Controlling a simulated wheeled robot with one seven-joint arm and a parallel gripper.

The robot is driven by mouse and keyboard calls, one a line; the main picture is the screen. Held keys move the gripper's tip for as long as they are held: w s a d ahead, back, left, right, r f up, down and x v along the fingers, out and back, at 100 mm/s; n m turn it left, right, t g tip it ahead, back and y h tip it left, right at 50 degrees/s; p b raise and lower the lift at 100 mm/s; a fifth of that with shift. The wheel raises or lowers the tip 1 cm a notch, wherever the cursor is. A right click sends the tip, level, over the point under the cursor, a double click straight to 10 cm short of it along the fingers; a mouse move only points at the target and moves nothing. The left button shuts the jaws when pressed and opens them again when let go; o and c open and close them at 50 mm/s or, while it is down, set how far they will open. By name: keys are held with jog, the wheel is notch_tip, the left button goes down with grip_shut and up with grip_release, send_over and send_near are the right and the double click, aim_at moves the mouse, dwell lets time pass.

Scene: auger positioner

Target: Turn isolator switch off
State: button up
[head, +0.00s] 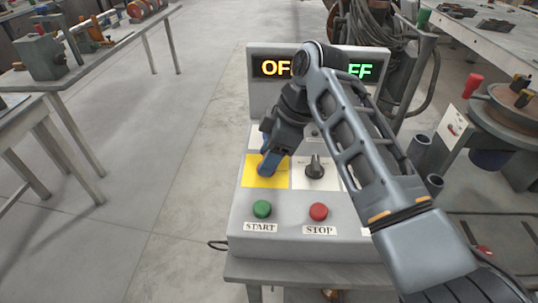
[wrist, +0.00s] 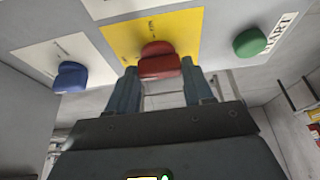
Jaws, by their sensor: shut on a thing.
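The red knob (wrist: 158,62) sits on a yellow plate (wrist: 118,38), with its label too small to read. My gripper (wrist: 158,72) has a blue-grey finger on each side of the red knob and is shut on it. In the head view my gripper (head: 266,166) reaches down over the yellow plate (head: 251,182) and hides most of the knob.
A black knob (head: 315,168) on a white plate is right of the yellow plate. A green START button (head: 262,208) and a red STOP button (head: 319,211) are in front. A blue knob (wrist: 71,77) shows in the wrist view. Benches stand left and right.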

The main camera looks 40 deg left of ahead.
jog(key=shift+r, duration=0.1)
jog(key=o, duration=1)
jog(key=shift+o, duration=0.2)
jog(key=v, duration=0.7)
jog(key=shift+r+b, duration=0.35)
